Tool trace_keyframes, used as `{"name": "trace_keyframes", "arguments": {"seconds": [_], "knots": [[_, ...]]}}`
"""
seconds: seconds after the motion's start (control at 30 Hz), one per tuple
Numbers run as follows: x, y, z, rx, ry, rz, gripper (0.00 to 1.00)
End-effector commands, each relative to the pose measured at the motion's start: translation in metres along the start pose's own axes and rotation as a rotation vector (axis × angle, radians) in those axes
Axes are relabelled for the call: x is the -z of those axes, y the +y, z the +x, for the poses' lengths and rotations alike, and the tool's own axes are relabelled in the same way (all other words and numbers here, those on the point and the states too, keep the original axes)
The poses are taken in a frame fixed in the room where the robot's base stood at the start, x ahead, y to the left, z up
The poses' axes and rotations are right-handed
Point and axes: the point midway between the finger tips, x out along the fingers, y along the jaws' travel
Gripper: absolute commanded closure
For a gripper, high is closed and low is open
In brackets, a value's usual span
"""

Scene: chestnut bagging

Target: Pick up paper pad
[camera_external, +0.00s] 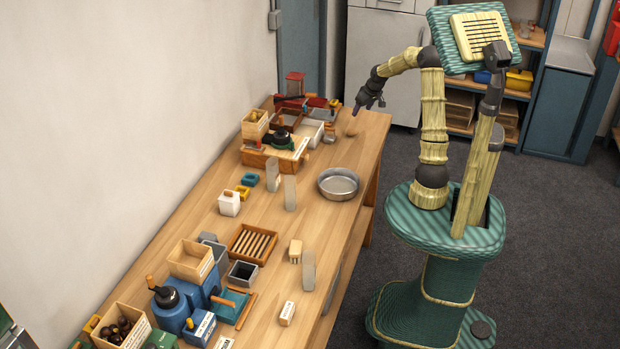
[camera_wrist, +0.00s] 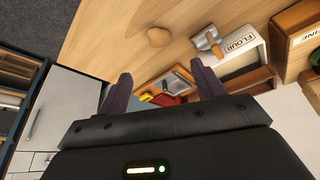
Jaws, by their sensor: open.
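I cannot make out for sure which thing is the paper pad. A small pale block with a label (camera_external: 287,313) lies near the front edge of the table, and a cream block (camera_external: 295,251) stands farther back; either is too small to identify. My gripper (camera_external: 369,106) is open and empty, high over the far right end of the table, far from both blocks. In the wrist view my gripper (camera_wrist: 160,82) has its two dark fingers apart, with trays and small items visible beyond them.
A wooden table (camera_external: 225,280) runs along the wall. A round metal pan (camera_external: 338,183) sits mid-table. Upright grey plates (camera_external: 290,192) stand near it. Bare wood surrounds the pan.

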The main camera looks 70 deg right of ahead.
Motion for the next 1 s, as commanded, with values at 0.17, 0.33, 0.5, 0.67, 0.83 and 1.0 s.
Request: {"name": "trace_keyframes", "arguments": {"seconds": [0.17, 0.33, 0.5, 0.67, 0.83, 1.0], "knots": [[-0.001, -0.001, 0.034, 0.002, -0.003, 0.001, 0.32], [-0.001, 0.0, 0.064, 0.002, -0.002, 0.0, 0.32], [-0.001, 0.0, 0.088, 0.001, -0.002, 0.001, 0.32], [0.0, 0.001, 0.093, -0.001, 0.002, 0.001, 0.32], [0.0, 0.001, 0.093, -0.001, 0.001, 0.001, 0.32], [-0.001, 0.001, 0.1, 0.001, -0.001, 0.001, 0.32]]}}
